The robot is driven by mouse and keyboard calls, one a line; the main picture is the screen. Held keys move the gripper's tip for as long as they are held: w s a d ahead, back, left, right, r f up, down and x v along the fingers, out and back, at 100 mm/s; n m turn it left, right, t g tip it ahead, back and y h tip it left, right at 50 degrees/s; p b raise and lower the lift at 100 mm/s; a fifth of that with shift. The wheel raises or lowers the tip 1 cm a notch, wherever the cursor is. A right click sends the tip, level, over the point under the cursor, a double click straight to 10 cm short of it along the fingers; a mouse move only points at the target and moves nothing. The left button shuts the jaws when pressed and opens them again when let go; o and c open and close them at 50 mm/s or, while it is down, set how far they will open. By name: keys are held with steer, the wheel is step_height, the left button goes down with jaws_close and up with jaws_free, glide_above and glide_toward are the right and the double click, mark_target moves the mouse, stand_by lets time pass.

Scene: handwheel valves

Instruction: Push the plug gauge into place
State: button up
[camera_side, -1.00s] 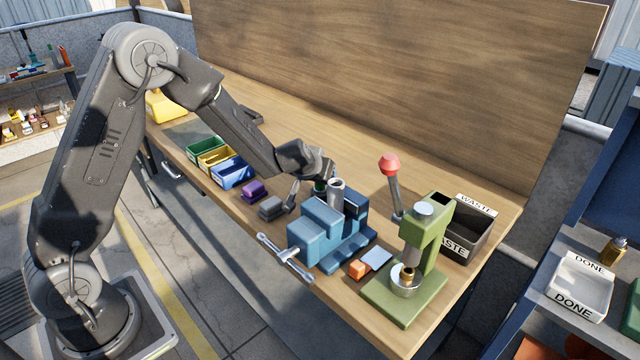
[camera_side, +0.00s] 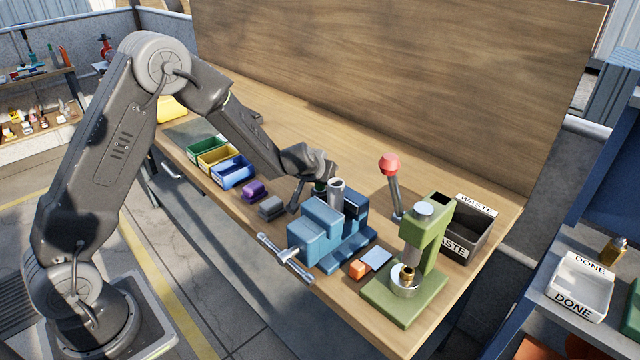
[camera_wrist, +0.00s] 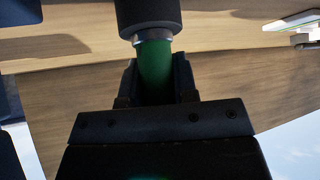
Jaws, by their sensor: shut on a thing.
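My gripper (camera_side: 316,180) is behind the blue vise (camera_side: 318,232), close to the upright grey hollow cylinder (camera_side: 337,192) in its jaws. In the wrist view my gripper (camera_wrist: 156,78) is shut on the green handle (camera_wrist: 155,60) of the plug gauge. Past the handle a pale metal ring and a wide dark cylinder (camera_wrist: 149,14) show, cut off by the top edge. I cannot tell whether the dark cylinder is part of the gauge. In the side view only a bit of green shows at the fingers. How far the gauge sits in the cylinder is hidden.
A green press (camera_side: 432,240) with a red-knobbed lever stands right of the vise, before the black waste bin (camera_side: 468,232). Grey (camera_side: 271,207) and purple blocks and coloured bins (camera_side: 232,172) lie left. A wooden board stands behind.

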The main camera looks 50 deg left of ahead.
steer(key=shift+r, duration=0.15)
steer(key=shift+c, duration=0.2)
steer(key=shift+r, duration=0.5)
step_height(320, 180, up, 3)
steer(key=shift+r, duration=0.1)
steer(key=s+a+r, duration=0.6)
steer(key=a, duration=0.3)
steer(key=shift+s+a+r, duration=0.25)
steer(key=shift+s+r, duration=0.05)
steer(key=shift+s, duration=0.1)
steer(key=o, duration=0.4)
steer(key=shift+c, duration=0.2)
steer(key=c, duration=0.4)
steer(key=shift+o, duration=0.2)
